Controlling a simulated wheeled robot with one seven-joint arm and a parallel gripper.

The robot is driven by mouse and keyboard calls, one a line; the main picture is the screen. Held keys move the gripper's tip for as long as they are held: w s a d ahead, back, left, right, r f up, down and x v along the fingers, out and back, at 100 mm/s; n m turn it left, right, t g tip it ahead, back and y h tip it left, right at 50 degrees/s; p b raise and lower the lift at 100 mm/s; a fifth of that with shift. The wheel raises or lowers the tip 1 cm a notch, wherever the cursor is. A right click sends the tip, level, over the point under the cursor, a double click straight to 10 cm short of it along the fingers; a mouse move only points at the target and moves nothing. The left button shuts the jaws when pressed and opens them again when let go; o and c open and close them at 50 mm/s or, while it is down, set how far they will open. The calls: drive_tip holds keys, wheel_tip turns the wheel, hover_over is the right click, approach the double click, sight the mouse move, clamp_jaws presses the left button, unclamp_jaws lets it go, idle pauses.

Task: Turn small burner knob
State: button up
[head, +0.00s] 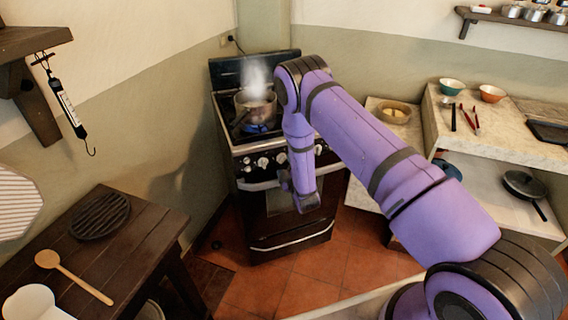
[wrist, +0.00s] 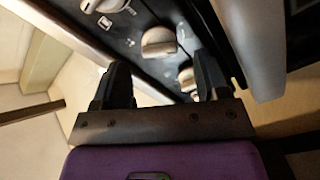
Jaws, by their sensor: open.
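The stove (head: 287,224) has a row of pale control knobs (head: 263,161) along its front panel; I cannot tell which belongs to the small burner. In the wrist view one knob (wrist: 158,42) is just beyond the fingers, near the middle. A second knob (wrist: 187,78) is partly hidden by the right finger, and a third (wrist: 103,5) is cut off at the top. My gripper (wrist: 163,78) is open and empty, its two black fingers apart in front of the panel. No contact with a knob is visible. In the head view my arm covers part of the knob row.
A steaming pot (head: 256,106) stands on the stove over a blue flame. The oven handle (head: 258,186) runs below the knobs. A wooden table (head: 150,236) is at left, and a counter (head: 480,143) with bowls and utensils at right. Tiled floor (head: 327,262) is open before the stove.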

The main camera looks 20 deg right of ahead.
sight(282, 158)
drive_tip(key=shift+w+a, duration=0.1)
drive_tip(key=shift+w, duration=1.2)
drive_tip(key=shift+c, duration=0.2)
